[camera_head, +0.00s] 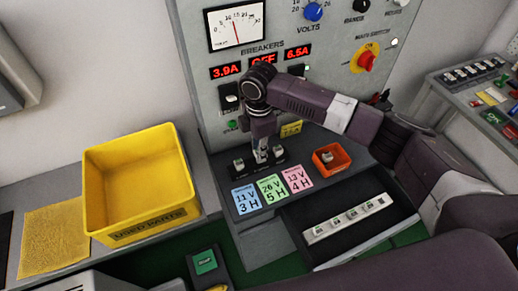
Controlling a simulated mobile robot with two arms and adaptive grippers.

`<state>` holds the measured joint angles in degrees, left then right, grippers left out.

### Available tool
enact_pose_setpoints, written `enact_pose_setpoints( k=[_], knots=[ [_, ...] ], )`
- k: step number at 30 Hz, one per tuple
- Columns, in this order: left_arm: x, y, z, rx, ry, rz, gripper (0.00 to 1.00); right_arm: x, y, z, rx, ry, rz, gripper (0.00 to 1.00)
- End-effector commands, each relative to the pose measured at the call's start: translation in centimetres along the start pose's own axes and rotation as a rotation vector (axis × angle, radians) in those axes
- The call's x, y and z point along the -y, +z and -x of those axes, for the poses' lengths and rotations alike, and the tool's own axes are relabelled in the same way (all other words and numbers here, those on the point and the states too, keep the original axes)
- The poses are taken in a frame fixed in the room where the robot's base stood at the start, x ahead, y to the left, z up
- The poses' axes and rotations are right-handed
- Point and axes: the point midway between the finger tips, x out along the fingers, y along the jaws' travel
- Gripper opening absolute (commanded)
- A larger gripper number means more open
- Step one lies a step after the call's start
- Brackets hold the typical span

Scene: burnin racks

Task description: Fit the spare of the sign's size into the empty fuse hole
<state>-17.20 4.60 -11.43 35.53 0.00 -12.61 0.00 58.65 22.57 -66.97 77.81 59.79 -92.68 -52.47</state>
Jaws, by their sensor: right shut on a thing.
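My right gripper (262,149) points down over the black fuse block (259,167) on the ledge below the panel. It is shut on a small pale fuse (261,157) at the middle of the block; I cannot tell whether the fuse is seated. Another fuse (239,165) shows at the block's left, and one (279,153) at its right. A small yellow sign (291,129) on the panel is partly behind my arm; its print is unreadable. The open drawer (318,254) holds a white strip (327,228) with several spare fuses. My left gripper is out of view.
An orange tray (343,167) holding a pale part stands right of the block. Blue, green and pink cards (296,179) lie in front. A yellow used-parts bin (130,190) stands left. The breaker displays (262,60) read 3.9A, OFF and 6.5A.

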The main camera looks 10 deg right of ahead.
Motion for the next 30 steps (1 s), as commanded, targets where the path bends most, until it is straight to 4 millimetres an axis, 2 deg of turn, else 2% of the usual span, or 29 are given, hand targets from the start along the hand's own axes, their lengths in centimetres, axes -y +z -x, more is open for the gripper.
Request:
enact_pose_setpoints(
  k=[30],
  knots=[
    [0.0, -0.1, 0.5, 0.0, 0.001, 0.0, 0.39, 0.0, -0.1, -1.1, -0.001, 0.0, -0.001, 0.02]
  ],
)
